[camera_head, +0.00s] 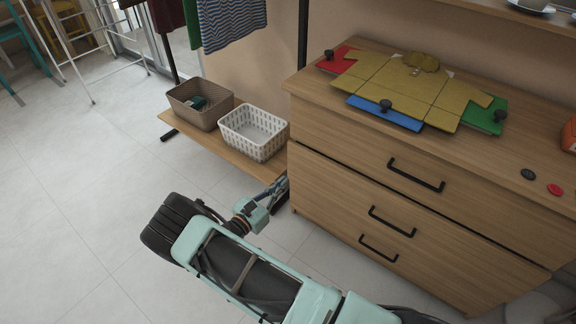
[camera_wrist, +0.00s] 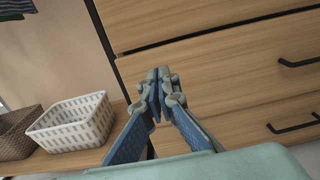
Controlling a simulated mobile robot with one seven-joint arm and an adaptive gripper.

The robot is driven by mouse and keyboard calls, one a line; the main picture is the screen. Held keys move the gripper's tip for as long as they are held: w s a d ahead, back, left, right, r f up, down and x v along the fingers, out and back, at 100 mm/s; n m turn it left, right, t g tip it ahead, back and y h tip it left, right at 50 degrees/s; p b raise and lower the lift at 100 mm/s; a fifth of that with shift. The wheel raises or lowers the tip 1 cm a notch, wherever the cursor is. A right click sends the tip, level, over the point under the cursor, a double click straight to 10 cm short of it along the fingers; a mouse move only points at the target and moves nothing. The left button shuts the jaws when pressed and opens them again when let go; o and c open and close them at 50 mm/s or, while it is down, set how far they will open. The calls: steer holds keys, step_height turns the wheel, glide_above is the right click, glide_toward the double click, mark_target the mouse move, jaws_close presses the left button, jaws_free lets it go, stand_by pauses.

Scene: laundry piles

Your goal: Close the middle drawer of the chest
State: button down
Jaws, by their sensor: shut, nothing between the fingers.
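The wooden chest (camera_head: 310,120) stands at the right with three black-handled drawers. The middle drawer (camera_head: 345,192) has a dark gap along its top edge, below the top drawer (camera_head: 340,135), and looks slightly out. In the wrist view the middle drawer (camera_wrist: 225,72) lies beyond my fingertips, with its black handle (camera_wrist: 300,63) at the right. My gripper (camera_wrist: 160,74) is shut and empty, in front of the left end of that drawer. In the head view my gripper (camera_head: 281,184) is beside the chest's left front corner. I cannot tell whether it touches the drawer.
A white basket (camera_head: 253,132) and a brown basket (camera_head: 200,103) stand on a low wooden shelf (camera_head: 223,150) left of the chest. A folding board with a yellow shirt (camera_head: 405,83) lies on the chest top.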

mark_target(312, 154)
steer(key=b+x, duration=0.3)
steer(key=x, duration=1)
steer(key=shift+w+d, duration=0.2)
steer(key=shift+d, duration=0.15)
steer(key=shift+d+r, duration=0.1)
